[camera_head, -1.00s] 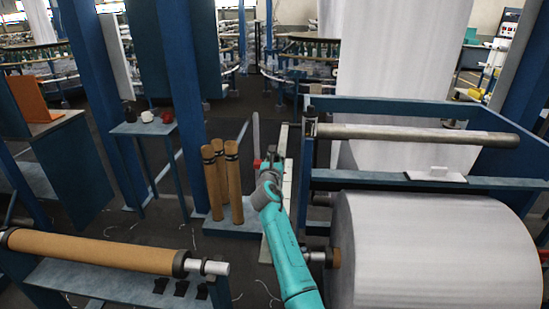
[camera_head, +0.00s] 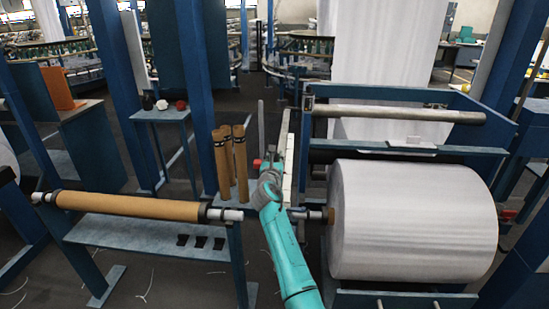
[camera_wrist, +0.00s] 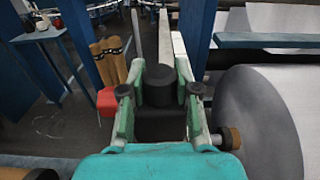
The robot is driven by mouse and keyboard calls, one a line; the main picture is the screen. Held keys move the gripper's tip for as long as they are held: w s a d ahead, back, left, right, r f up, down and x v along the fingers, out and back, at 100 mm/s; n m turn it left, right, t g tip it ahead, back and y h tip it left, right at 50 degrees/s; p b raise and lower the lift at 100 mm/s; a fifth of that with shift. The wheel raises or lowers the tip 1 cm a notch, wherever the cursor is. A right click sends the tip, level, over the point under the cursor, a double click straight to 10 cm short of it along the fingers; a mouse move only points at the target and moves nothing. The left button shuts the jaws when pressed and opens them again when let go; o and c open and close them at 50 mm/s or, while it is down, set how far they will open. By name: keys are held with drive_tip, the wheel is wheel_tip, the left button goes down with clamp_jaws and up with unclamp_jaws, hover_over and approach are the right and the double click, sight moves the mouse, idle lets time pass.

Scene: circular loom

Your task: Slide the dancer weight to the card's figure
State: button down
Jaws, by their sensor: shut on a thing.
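The dancer weight, a dark cylinder (camera_wrist: 183,68), sits between the fingers of my gripper (camera_wrist: 160,90) in the wrist view. My gripper is shut on it. Behind the weight, a long pale bar (camera_wrist: 164,35) runs away from me. In the head view my gripper (camera_head: 272,160) is at the end of my teal arm, beside that bar, and the weight cannot be made out there.
A large white fabric roll (camera_head: 415,220) stands close on the right of my arm. Brown tubes (camera_head: 240,160) stand upright to the left, near a red piece (camera_wrist: 106,101). A brown roller (camera_head: 130,206) lies on a blue stand at the front left. A small side table (camera_head: 160,115) stands further back.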

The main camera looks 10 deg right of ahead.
drive_tip(key=c, duration=0.8)
unclamp_jaws()
drive_tip(key=v, duration=1.2)
